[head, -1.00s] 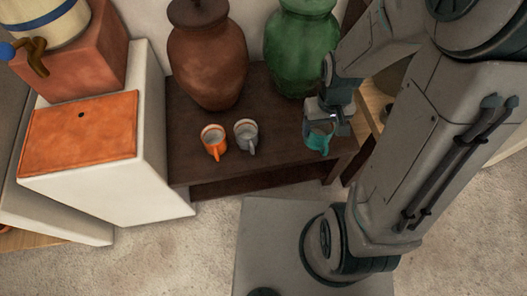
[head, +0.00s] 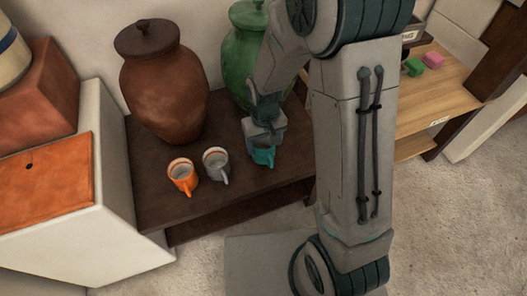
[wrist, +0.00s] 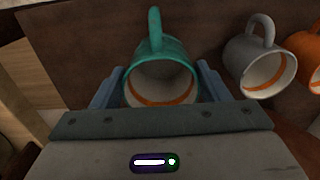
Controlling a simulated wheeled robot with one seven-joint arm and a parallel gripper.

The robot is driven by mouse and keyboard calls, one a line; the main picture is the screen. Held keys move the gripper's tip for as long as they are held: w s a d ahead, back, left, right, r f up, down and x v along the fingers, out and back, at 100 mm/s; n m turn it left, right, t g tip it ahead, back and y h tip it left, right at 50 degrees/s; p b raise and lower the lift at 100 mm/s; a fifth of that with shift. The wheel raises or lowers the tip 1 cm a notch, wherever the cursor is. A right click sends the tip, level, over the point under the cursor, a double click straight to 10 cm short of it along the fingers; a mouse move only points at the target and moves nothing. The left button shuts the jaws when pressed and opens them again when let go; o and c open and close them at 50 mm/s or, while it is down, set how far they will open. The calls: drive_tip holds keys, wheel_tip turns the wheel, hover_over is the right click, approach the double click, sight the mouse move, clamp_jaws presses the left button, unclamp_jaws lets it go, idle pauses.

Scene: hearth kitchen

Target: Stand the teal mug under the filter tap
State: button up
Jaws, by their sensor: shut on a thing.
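The teal mug (head: 263,156) is at the dark table's right part, its handle toward the front. My gripper (head: 263,141) is shut on it from above. In the wrist view the teal mug (wrist: 160,58) sits between the two fingers of my gripper (wrist: 160,85), its opening with an orange inner band facing the camera. I cannot tell whether its base touches the table. The filter is only partly in view as a cream, blue-striped vessel (head: 12,52) on a terracotta block (head: 45,95) at the left edge. Its tap is out of view.
A grey mug (head: 216,164) and an orange mug (head: 183,176) stand left of the teal one on the dark table (head: 155,205). A brown jar (head: 165,90) and a green jar (head: 240,60) stand behind. An orange slab (head: 45,180) tops the white ledge at left.

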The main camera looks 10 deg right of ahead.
drive_tip(key=shift+f+b, duration=0.85)
drive_tip(key=shift+f, duration=1.2)
drive_tip(key=shift+f, duration=0.2)
drive_tip(key=o, duration=1)
drive_tip(key=shift+o, duration=0.2)
drive_tip(key=shift+r, duration=0.15)
